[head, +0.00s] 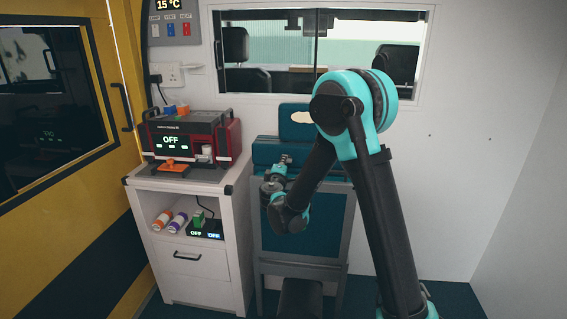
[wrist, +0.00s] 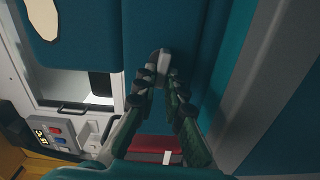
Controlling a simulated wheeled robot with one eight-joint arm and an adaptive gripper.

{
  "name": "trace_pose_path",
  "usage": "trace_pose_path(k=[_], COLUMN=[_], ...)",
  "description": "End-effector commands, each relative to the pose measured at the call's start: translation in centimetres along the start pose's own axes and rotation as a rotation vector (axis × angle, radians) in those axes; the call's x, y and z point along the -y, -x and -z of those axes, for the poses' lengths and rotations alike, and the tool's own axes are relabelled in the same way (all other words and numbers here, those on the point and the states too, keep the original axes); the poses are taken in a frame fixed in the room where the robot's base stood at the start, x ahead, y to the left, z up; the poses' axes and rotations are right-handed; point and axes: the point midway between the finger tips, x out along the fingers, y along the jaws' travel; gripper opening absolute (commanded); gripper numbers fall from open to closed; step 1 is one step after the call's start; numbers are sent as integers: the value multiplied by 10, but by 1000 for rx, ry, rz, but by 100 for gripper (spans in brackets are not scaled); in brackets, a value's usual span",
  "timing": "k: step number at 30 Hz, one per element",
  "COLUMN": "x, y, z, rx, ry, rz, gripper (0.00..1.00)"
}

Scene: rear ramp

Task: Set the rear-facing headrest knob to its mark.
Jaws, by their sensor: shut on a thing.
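The headrest knob (wrist: 160,57) is a small light grey piece on the teal seat, in the upper middle of the wrist view. My gripper (wrist: 160,80) is shut on it, with a dark fingertip on each side. The fingers cover part of the knob, and I cannot make out a mark. In the head view my gripper (head: 284,160) is at the front of the teal seat (head: 270,154), just below the headrest (head: 292,131). The knob is too small or hidden there to tell. The headrest has a cream patch, which my arm partly hides.
A white cabinet (head: 190,186) stands left of the seat. On it is a red and black device (head: 190,135) reading OFF. Its open shelf holds several small items. A window (head: 300,50) is above the seat. The wall on the right is bare.

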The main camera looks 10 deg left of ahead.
Motion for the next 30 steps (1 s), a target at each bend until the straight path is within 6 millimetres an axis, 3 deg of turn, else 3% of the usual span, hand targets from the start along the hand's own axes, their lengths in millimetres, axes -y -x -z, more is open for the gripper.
trace_pose_path(k=[9, 25, 26, 30], x=[1, 1, 1, 1], y=[-2, -2, -2, -2], z=[0, 0, 0, 0], rx=[2, 2, 2, 2], ry=[119, 143, 143, 142], rz=[-1, -2, -2, -1], gripper=[0, 0, 11, 29])
